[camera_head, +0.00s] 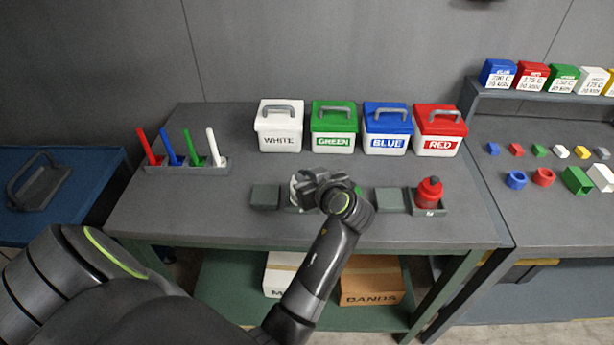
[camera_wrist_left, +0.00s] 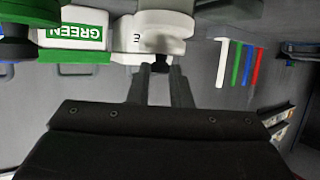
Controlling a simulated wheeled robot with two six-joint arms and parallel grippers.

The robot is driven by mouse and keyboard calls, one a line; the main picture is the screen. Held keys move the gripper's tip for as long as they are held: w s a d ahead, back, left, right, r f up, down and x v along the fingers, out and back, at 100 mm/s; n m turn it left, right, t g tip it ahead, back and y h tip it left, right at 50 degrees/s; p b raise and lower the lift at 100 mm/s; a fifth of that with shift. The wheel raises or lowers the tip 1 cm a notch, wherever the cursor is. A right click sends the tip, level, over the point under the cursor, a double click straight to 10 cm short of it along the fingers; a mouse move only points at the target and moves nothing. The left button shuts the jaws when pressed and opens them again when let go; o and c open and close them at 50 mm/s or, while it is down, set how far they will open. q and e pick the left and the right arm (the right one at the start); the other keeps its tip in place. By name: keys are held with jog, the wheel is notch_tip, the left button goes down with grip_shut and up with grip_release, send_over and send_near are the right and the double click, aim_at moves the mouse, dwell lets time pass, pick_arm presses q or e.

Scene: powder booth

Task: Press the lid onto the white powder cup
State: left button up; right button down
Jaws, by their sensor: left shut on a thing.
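My left gripper (camera_head: 318,184) is over the middle of the workbench, at a white cup (camera_head: 294,192) that it mostly hides in the head view. In the left wrist view the picture is upside down. There the gripper's fingers (camera_wrist_left: 160,82) are shut on the dark knob (camera_wrist_left: 159,63) of a round white lid (camera_wrist_left: 160,46). The lid is in line with the white cup (camera_wrist_left: 165,20); I cannot tell whether it is fully seated. My right gripper is not in view.
White, green, blue and red boxes (camera_head: 280,135) stand behind. A rack (camera_head: 187,169) with several coloured sticks is at the left. A second bench (camera_head: 560,215) holds small parts.

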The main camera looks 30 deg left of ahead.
pick_arm(q)
jog(key=shift+d, duration=0.1)
jog(key=shift+a+f, duration=0.15)
jog(key=shift+a, duration=0.15)
jog(key=shift+f, duration=0.1)
jog(key=o, duration=0.8)
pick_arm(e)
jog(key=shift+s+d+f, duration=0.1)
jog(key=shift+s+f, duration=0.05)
